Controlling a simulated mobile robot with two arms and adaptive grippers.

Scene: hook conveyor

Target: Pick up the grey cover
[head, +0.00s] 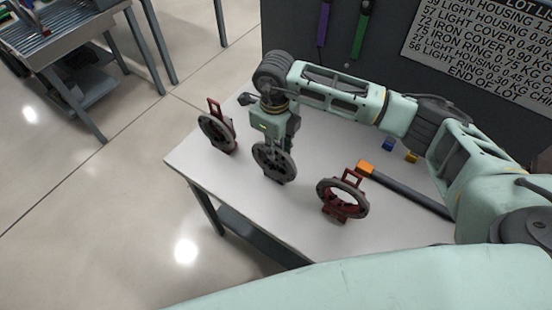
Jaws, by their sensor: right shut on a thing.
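The grey cover (274,162) is a dark grey round disc with holes, standing on edge over the white table, near its middle. My right gripper (273,144) points down from above and is shut on the upper part of the disc. The fingertips are partly hidden against the disc. I cannot tell whether the disc's lower edge touches the table. My left gripper is not in the head view.
A dark disc in a red stand (217,130) is on the left, and a ring in a red stand (343,198) on the right. An orange-headed hammer-like tool (400,186) lies at the right. Small blue (389,144) and yellow (411,156) blocks lie behind. The table's front-left edge is free.

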